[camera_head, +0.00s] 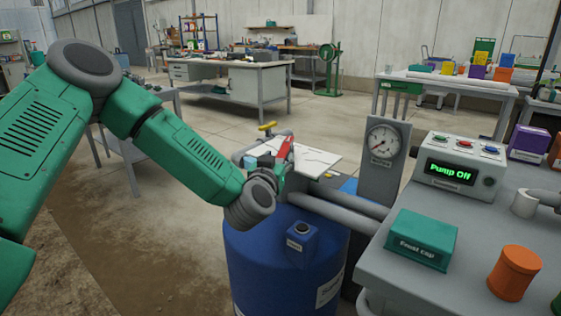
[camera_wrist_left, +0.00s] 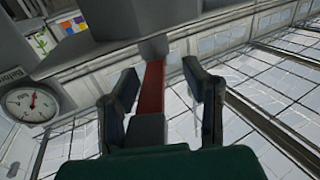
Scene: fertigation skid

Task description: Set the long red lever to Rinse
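The long red lever (camera_head: 286,149) stands tilted beside the pipes, above and behind the blue drum. In the left wrist view the red lever (camera_wrist_left: 153,88) runs up between the two dark fingers. My left gripper (camera_wrist_left: 158,76) is open around it, with a clear gap on the right side and a smaller one on the left. In the head view my left gripper (camera_head: 278,168) is at the lever, partly hidden behind my own wrist. No Rinse marking is readable in either view. My right gripper is in neither view.
A blue drum (camera_head: 278,262) stands below my left wrist. A yellow handle (camera_head: 267,127) is just behind the lever. A pressure gauge (camera_head: 382,141), a control box (camera_head: 460,165) reading "Pump Off" and a teal box (camera_head: 421,238) stand to the right. Grey pipes (camera_head: 335,213) run between.

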